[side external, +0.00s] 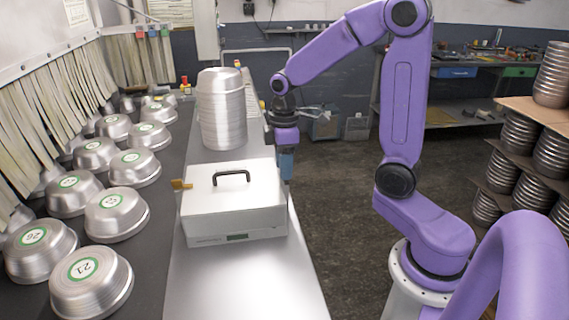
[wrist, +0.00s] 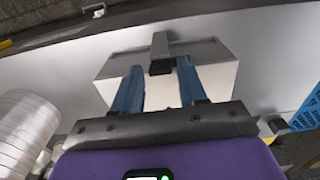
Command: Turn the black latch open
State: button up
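A closed white box (side external: 235,215) with a black handle (side external: 231,178) on its lid stands on the metal bench. A brass-coloured latch (side external: 181,184) sticks out at its left side. In the wrist view the box (wrist: 215,82) shows a dark strip over the lid edge, ending in a black latch (wrist: 161,67). In the side view this latch is hidden. My gripper (side external: 287,178) points down beside the box's right side. In the wrist view my gripper (wrist: 159,70) has its blue fingers apart, with the latch appearing between the fingertips. I cannot tell whether they touch it.
A tall stack of metal pans (side external: 222,110) stands on the bench behind the box; it is at the left in the wrist view (wrist: 28,125). Rows of upturned pans (side external: 110,213) lie on the dark conveyor at left. The bench (side external: 245,285) in front is clear.

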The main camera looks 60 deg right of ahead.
jog(key=shift+o, duration=0.3)
notch_tip(320, 180, up, 17)
jog(key=shift+r, duration=0.2)
dwell(0.4)
dwell(0.4)
jog(key=s+a+f+n, duration=0.1)
jog(key=s+a+f, duration=0.3)
jog(key=s+f, duration=0.4)
jog(key=s+a+f+n, duration=0.2)
jog(key=s+a+f, duration=0.3)
jog(key=s, duration=0.8)
notch_tip(320, 180, down, 3)
jog(key=shift+s+a+f, duration=0.2)
